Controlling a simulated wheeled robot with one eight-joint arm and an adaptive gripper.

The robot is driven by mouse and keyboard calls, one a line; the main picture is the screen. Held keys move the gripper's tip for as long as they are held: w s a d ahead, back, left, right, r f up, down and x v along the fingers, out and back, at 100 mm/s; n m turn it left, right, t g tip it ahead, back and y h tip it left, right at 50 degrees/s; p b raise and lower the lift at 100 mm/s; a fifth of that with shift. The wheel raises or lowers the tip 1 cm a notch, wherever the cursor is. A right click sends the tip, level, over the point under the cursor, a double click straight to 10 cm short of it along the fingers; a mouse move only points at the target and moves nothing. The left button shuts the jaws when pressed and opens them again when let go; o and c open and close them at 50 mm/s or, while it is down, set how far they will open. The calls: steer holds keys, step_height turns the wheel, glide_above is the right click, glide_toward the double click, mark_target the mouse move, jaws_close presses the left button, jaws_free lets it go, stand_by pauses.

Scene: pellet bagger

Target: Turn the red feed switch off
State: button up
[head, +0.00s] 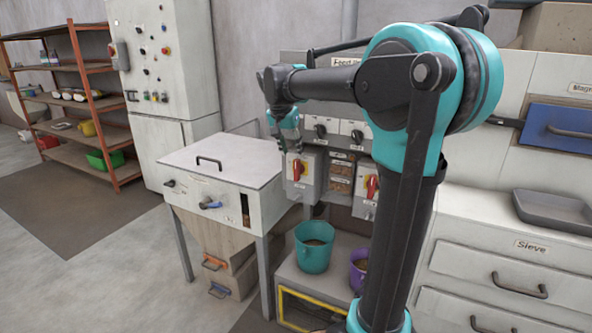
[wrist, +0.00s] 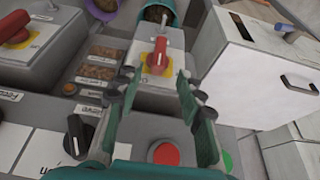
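A red rotary switch (head: 297,169) on a yellow plate sits on a grey box at the machine's front, below my gripper (head: 289,146). In the wrist view this red switch (wrist: 158,52) lies just beyond and between the fingertips of my gripper (wrist: 157,82), with its handle roughly in line with the fingers. The fingers are apart and nothing is between them; I see no clear contact. A second red switch (head: 372,187) on a like box is to the right; it also shows in the wrist view (wrist: 17,28). The switch labels are too small to read.
Black knobs (head: 320,130) sit above the switches. A red button (wrist: 166,153) and a green button (wrist: 227,161) are near the fingers. A white lidded bin (head: 215,170) stands left; a teal bucket (head: 314,258) and purple bucket (head: 357,279) are below.

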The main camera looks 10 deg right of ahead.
mark_target(295, 164)
steer(key=x, duration=0.9)
steer(key=shift+d+f, duration=0.1)
steer(key=shift+f, duration=0.2)
steer(key=c, duration=0.8)
